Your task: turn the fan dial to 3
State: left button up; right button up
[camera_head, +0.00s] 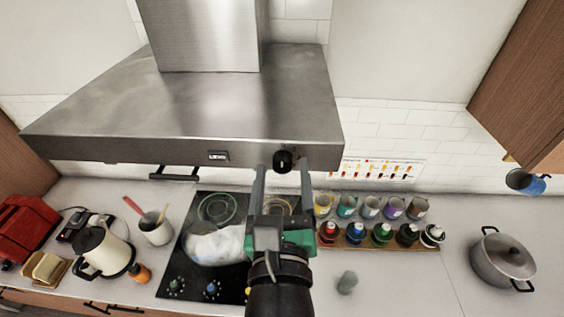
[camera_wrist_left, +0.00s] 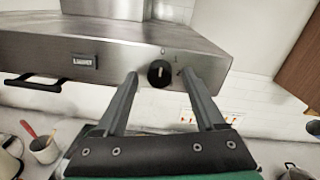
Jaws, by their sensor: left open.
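The fan dial (camera_head: 283,160) is a round black knob on the front edge of the steel range hood (camera_head: 190,115), right of its middle. In the left wrist view the dial (camera_wrist_left: 159,73) shows a light pointer mark, and small marks sit on the steel around it, too small to read fully. My left gripper (camera_head: 284,166) is open, with one finger on each side of the dial. In the left wrist view its fingertips (camera_wrist_left: 159,73) are apart from the knob, with gaps on both sides. My right gripper is not in view.
Below the hood is a black cooktop (camera_head: 185,262) with a white bag (camera_head: 215,245) on it. A rack of bottles (camera_head: 380,240) stands to the right, and a steel pot (camera_head: 502,258) farther right. A kettle (camera_head: 103,250) and a utensil cup (camera_head: 156,230) stand left.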

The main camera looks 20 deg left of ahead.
pick_arm(q)
jog(key=shift+w+a, duration=0.25)
jog(key=shift+w, duration=0.35)
grip_shut()
jog(key=shift+m, duration=0.4)
jog(key=m, duration=0.6)
jog(key=shift+d, duration=0.1)
jog(key=m, duration=0.7)
jog(key=shift+f+t, duration=0.1)
jog(key=shift+t, duration=0.2)
jog(key=m, duration=0.7)
jog(key=shift+m+h, duration=0.3)
jog(key=shift+h, duration=0.1)
jog(key=m, duration=0.6)
jog(key=shift+f, duration=0.1)
jog(key=shift+m, duration=0.3)
